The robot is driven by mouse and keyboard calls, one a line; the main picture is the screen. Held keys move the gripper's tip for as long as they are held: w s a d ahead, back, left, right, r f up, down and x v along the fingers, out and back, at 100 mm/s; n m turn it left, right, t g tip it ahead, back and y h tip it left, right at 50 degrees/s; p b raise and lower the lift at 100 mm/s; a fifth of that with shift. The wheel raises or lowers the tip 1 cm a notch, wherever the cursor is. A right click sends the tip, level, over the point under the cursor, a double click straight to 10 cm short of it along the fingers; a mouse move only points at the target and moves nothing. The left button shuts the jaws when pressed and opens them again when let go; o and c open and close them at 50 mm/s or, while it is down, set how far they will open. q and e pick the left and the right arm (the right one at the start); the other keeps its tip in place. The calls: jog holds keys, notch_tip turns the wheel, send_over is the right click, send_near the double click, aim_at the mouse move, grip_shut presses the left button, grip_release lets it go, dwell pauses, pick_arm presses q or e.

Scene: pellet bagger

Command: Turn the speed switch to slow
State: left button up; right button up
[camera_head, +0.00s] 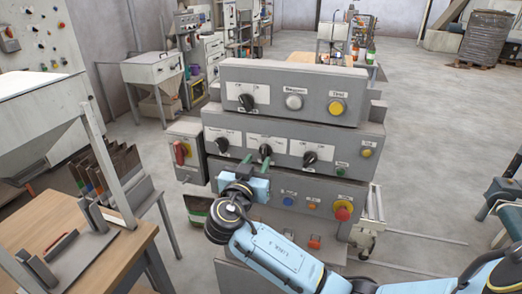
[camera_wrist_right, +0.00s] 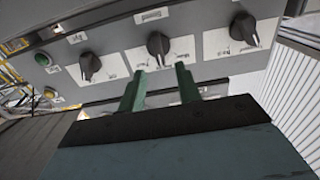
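The grey control panel (camera_head: 285,135) has a middle tier with three black rotary knobs: a left one (camera_head: 222,145), a middle one (camera_head: 265,150) and a right one (camera_head: 310,158). Their white labels are too blurred to tell surely which is the speed switch. My right gripper (camera_head: 256,162) has two green fingers, open, in front of the middle knob. In the wrist view, which is turned over, the right gripper (camera_wrist_right: 160,72) has the middle knob (camera_wrist_right: 158,47) just beyond and between its fingertips, apparently not touched. My left gripper is not in view.
The top tier carries another black knob (camera_head: 246,102) and a yellow button (camera_head: 337,107). Below are a blue button (camera_head: 288,201) and a red emergency knob (camera_head: 343,211). A red switch (camera_head: 181,152) sits on a side box. A wooden table (camera_head: 50,215) stands at the left.

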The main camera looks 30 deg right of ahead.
aim_at(263, 151)
jog(key=shift+p+x, duration=0.4)
jog(key=shift+x, duration=1.95)
jog(key=shift+a, duration=0.1)
grip_shut()
